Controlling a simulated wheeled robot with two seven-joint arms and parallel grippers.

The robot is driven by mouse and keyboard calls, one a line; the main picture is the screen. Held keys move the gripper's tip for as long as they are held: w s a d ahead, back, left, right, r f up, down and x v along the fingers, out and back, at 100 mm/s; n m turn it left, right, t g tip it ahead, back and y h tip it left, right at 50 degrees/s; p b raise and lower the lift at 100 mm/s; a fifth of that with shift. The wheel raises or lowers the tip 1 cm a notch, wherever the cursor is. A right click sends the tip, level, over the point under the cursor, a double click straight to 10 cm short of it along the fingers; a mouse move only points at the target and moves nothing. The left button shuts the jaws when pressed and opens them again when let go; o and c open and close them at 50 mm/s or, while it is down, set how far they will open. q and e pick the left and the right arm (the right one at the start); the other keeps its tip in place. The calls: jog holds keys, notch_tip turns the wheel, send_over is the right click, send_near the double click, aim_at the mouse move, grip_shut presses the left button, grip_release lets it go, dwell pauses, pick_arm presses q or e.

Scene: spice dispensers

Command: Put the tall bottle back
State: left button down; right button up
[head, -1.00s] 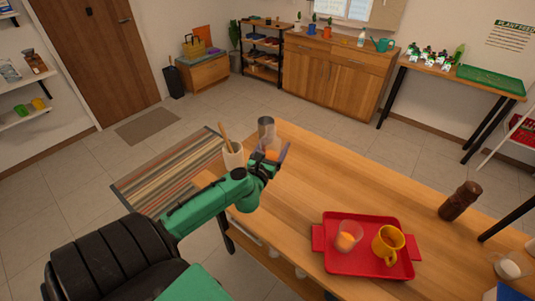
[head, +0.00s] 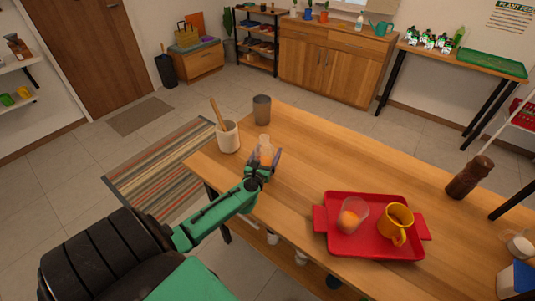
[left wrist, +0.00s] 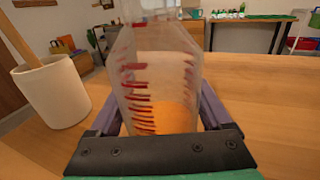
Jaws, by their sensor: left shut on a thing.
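My left gripper (head: 263,165) is shut on a clear bottle (head: 264,146) over the far left part of the wooden table. In the left wrist view the bottle (left wrist: 160,80) stands roughly upright between the fingers, with red marks up its side and orange contents low down. Its top is cut off there, and its base is hidden by the gripper, so I cannot tell whether it touches the table. My right gripper is not in view.
A white crock (head: 228,138) with a wooden utensil and a grey cup (head: 262,108) stand just beyond the gripper. A red tray (head: 335,246) holds a clear cup (head: 352,214) with something orange and a yellow mug (head: 396,222). The table's middle (head: 350,165) is clear.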

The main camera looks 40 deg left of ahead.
pick_arm(q)
jog(key=shift+f, duration=0.65)
jog(key=shift+w+r, duration=0.1)
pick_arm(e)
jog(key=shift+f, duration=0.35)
